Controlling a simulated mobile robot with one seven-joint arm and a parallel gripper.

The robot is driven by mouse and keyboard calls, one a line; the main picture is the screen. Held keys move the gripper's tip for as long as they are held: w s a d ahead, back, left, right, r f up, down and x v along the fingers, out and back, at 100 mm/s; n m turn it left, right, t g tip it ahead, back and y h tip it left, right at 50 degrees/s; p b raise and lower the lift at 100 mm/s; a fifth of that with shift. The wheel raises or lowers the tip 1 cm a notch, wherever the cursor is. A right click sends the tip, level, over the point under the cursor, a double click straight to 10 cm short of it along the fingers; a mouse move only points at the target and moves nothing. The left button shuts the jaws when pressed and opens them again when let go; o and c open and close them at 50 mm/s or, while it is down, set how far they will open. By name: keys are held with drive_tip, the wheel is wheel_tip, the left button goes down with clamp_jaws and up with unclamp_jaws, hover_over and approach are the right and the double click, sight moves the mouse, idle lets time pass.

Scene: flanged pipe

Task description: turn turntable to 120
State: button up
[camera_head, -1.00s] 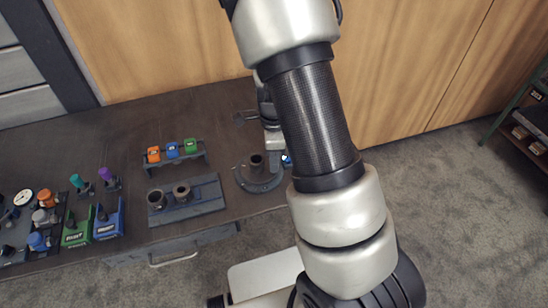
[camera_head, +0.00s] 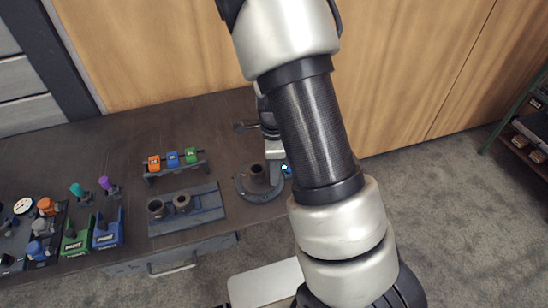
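A dark round fixture (camera_head: 246,191), which looks like the turntable, sits near the table's front edge, right of the middle. A short dark upright pipe piece (camera_head: 257,172) stands at its centre. Any angle marks on it are too small to read. My gripper (camera_head: 275,172) is over the right side of this fixture, pointing down, partly behind my own arm. Its fingers are too small and covered to tell whether they are open or shut, or whether they touch the fixture.
Green (camera_head: 76,240) and blue (camera_head: 108,232) boxes and several small tools crowd the table's left end. The table's back middle (camera_head: 110,135) is mostly clear.

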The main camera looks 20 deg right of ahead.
wheel_tip(320, 180, up, 17)
drive_tip(key=p, duration=0.2)
idle(0.5)
drive_tip(key=s+a+r+n+t+p, duration=0.2)
drive_tip(key=s+r+n+t, duration=0.3)
drive_tip(key=s+r+n, duration=1.1)
drive_tip(key=s+a+n, duration=0.1)
drive_tip(key=n, duration=0.4)
drive_tip(key=shift+a+r+t, duration=0.15)
drive_tip(key=shift+r+t, duration=0.15)
drive_tip(key=shift+r, duration=0.05)
